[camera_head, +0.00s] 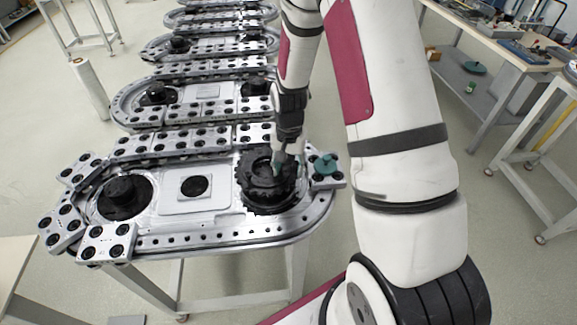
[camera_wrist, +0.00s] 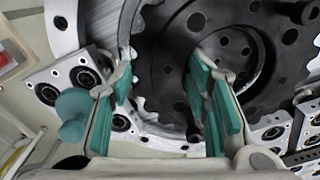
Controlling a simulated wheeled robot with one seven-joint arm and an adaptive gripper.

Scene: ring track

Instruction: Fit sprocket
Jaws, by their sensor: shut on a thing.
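The sprocket (camera_head: 262,196) is a black toothed wheel at the right end of the nearest ring track (camera_head: 225,240). It lies about flat over the round seat there; I cannot tell whether it is fully down. In the wrist view the sprocket (camera_wrist: 172,38) is a dark plate with round holes and a toothed rim. My gripper (camera_head: 279,166) reaches down onto it from above. In the wrist view my gripper's (camera_wrist: 163,68) teal-padded fingers stand apart, one on each side of part of the sprocket. The exact contact and the hub beneath are partly hidden.
A teal knob (camera_head: 325,164) stands on a block just right of the sprocket, close to my gripper. A black hub (camera_head: 122,194) sits at the track's left end, a square plate (camera_head: 195,187) between. More ring tracks stand behind. A workbench (camera_head: 510,55) is at right.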

